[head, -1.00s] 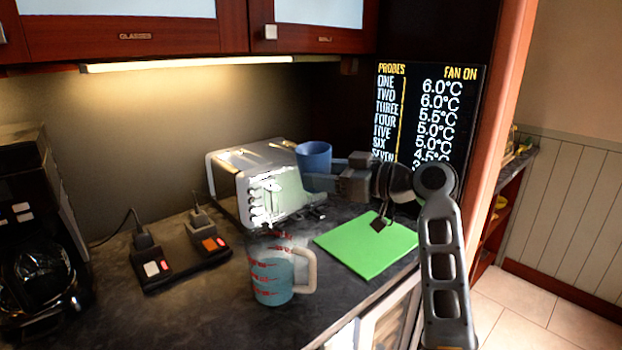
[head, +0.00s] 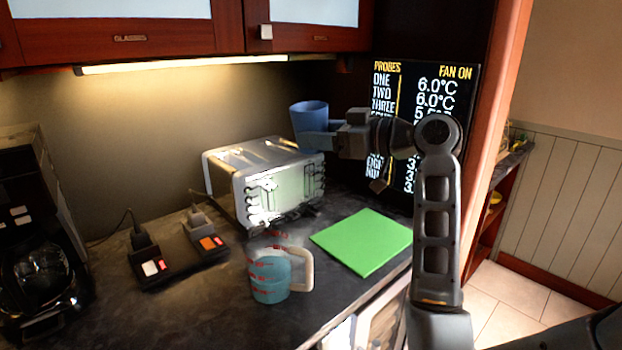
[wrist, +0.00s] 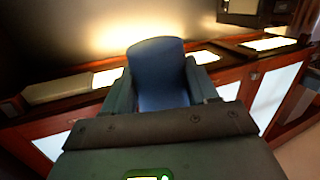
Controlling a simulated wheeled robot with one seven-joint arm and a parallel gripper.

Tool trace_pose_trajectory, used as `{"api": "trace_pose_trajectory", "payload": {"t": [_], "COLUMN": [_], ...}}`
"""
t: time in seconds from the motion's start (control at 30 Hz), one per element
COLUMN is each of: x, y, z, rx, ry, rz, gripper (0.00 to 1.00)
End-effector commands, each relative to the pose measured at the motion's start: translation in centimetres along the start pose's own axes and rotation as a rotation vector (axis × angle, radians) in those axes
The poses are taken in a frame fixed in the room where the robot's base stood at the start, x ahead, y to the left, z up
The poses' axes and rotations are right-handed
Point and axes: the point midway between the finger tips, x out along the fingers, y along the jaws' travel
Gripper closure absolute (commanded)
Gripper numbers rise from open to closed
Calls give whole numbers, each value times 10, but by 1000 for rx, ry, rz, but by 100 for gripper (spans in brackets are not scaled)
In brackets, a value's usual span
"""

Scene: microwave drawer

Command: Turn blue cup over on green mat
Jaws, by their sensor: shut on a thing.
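My gripper (head: 328,133) is shut on the blue cup (head: 309,115) and holds it in the air above and behind the toaster's right end. The cup is roughly upright, slightly tilted, with its open rim at the top in the head view. In the wrist view the blue cup (wrist: 158,75) sits between the two fingers. The green mat (head: 364,242) lies flat and bare on the dark counter, below and to the right of the cup.
A silver toaster (head: 262,182) stands left of the mat. A measuring cup with bluish contents (head: 270,277) stands near the counter's front. A coffee maker (head: 40,260) and switch boxes (head: 165,265) are at left. A display panel (head: 425,100) stands behind my arm; cabinets (head: 130,35) hang above.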

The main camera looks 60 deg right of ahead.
Motion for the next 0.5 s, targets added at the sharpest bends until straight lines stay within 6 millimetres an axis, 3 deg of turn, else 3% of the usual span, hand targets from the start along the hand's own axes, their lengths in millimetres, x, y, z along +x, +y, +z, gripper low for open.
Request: {"api": "trace_pose_trajectory", "payload": {"t": [0.3, 0.5], "x": [0, 0], "y": [0, 0], "z": [0, -1], "rx": [23, 263], "ry": [1, 4], "rz": [-2, -26], "gripper": [80, 80]}}
